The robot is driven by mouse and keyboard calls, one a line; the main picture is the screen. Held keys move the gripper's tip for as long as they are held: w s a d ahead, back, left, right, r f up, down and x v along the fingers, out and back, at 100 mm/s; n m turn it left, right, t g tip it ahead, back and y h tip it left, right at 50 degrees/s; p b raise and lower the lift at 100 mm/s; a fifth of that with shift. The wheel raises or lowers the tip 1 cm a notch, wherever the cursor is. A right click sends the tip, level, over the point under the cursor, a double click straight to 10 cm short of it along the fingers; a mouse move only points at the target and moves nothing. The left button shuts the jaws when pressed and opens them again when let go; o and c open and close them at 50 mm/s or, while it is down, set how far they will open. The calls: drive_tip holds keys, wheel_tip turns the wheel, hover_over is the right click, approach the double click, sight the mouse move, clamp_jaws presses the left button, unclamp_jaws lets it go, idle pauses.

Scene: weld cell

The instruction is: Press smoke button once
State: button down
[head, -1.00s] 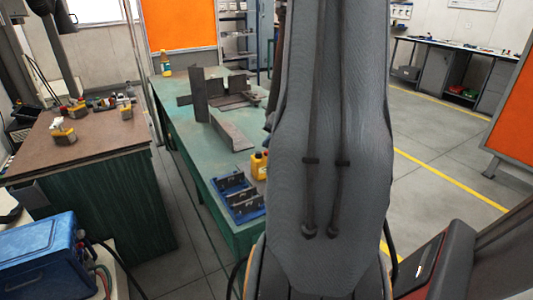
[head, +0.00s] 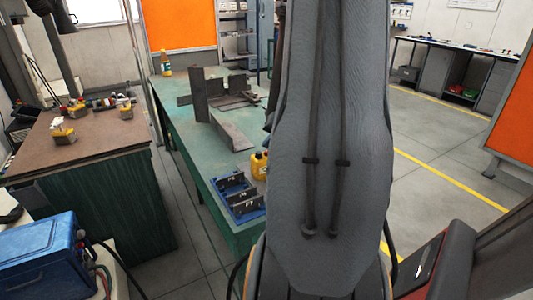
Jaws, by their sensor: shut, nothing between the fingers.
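I cannot make out a smoke button in the head view. My own arm fills the middle of the picture and hides what is behind it. My gripper is not visible in this view, so its place relative to any button cannot be seen.
A green bench (head: 190,130) with metal plates (head: 228,132), a blue tray (head: 247,208) and a yellow bottle (head: 260,165) stands left of my arm. A brown-topped table (head: 95,150) and a blue machine (head: 38,258) are further left. Floor with a yellow line (head: 450,178) is clear at right.

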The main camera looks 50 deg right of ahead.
drive_tip(key=shift+f+b, duration=0.9)
drive_tip(key=shift+b, duration=0.9)
idle(0.7)
drive_tip(key=shift+r, duration=0.9)
drive_tip(key=shift+r+p, duration=1.45)
drive_tip(key=shift+r, duration=1.05)
